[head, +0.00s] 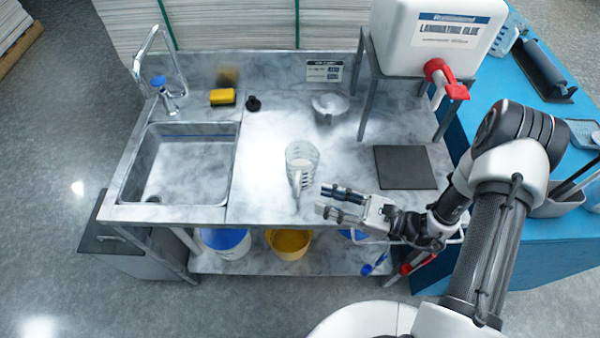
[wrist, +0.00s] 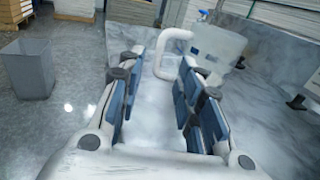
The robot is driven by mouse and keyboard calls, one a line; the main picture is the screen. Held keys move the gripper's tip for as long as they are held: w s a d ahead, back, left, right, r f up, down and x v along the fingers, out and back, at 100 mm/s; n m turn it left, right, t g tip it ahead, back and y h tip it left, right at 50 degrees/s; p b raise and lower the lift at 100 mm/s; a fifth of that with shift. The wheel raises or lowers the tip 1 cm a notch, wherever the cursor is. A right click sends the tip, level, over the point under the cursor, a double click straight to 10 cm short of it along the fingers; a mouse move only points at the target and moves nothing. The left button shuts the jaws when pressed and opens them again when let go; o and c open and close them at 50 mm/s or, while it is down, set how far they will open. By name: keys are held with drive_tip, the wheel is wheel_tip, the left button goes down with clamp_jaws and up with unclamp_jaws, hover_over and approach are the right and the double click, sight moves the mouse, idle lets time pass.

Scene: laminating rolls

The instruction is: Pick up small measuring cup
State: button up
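A clear measuring cup (head: 303,155) with markings stands upright on the marble counter, right of the sink. Its handle points toward the counter's front. In the wrist view the cup (wrist: 218,46) is pale and translucent at the upper middle, with its white handle (wrist: 163,58) on its left side. My gripper (head: 328,200) is low over the front of the counter, just right of the handle. In the wrist view my gripper (wrist: 160,78) is open and empty. The handle appears ahead of the gap between its fingers, apart from them as far as I can tell.
A small pale cup or bowl (head: 330,104) stands at the back. A dark square mat (head: 404,167) lies to the right, below the stand with the glue tank (head: 440,35). A grey bin (wrist: 27,68) stands on the floor.

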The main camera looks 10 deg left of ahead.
sight(296, 191)
drive_tip(key=a, duration=0.3)
drive_tip(key=a+b, duration=0.1)
drive_tip(key=a, duration=0.2)
drive_tip(key=a+b, duration=0.1)
drive_tip(key=a, duration=0.2)
drive_tip(key=shift+w, duration=0.4)
drive_tip(key=shift+d, duration=0.1)
drive_tip(key=shift+c, duration=0.3)
clamp_jaws()
